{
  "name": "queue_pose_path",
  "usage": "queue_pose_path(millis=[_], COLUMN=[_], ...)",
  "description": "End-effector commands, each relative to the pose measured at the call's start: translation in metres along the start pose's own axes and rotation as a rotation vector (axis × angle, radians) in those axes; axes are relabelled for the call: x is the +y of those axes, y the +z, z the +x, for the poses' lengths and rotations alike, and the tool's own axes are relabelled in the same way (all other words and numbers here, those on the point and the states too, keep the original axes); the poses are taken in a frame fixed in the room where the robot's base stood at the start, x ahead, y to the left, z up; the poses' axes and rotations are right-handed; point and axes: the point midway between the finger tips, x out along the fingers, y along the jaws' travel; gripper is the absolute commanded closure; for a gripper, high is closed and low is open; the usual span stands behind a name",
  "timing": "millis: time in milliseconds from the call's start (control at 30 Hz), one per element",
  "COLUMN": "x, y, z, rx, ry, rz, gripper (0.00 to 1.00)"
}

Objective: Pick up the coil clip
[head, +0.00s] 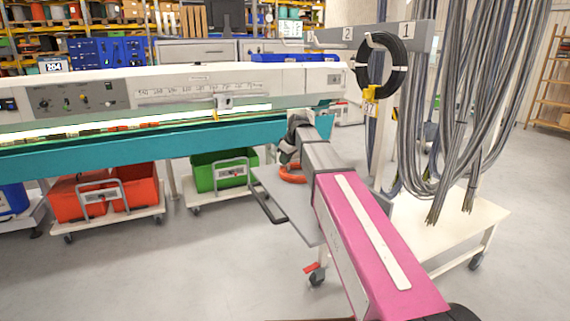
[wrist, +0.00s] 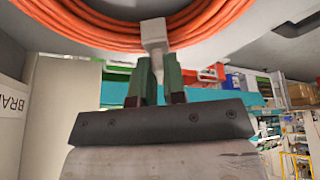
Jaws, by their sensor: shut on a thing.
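The coil clip (wrist: 154,36) is a pale grey block on the band of an orange cable coil (wrist: 90,29), at the top middle of the wrist view. My gripper (wrist: 156,66) has its two green fingers closed on the lower end of the clip. In the head view part of the orange coil (head: 291,178) shows at the grey tray (head: 290,208), beside my arm. There my wrist hides the clip and my fingertips. I cannot tell whether the coil rests on the tray or is clear of it.
A long teal-and-white machine (head: 180,140) runs along the left. A black coil (head: 402,76) with a yellow tag hangs on a numbered rail (head: 420,34). Grey cables (head: 465,130) hang at the right over a white table (head: 485,218). Red and green bins (head: 215,172) stand below the machine.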

Motion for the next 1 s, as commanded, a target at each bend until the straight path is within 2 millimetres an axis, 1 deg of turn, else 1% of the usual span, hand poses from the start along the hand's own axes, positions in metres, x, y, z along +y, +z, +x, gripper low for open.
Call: queue_pose_path(millis=[167,267,367,467,600,800,1000], x=[0.0,0.001,0.001,0.002,-0.031,-0.072,-0.099], y=[-0.002,-0.005,-0.01,-0.017,-0.025,-0.04,-0.051], z=[-0.004,-0.011,-0.022,-0.038,-0.055,-0.077,-0.092], rx=[0.001,0.001,0.001,0.001,0.001,0.001,0.0], ry=[0.0,0.001,0.001,0.001,0.0,-0.001,0.0], rz=[0.0,0.0,-0.001,-0.001,-0.003,-0.002,-0.002], gripper=[1.0,1.0,1.0,1.0,1.0,1.0,1.0])
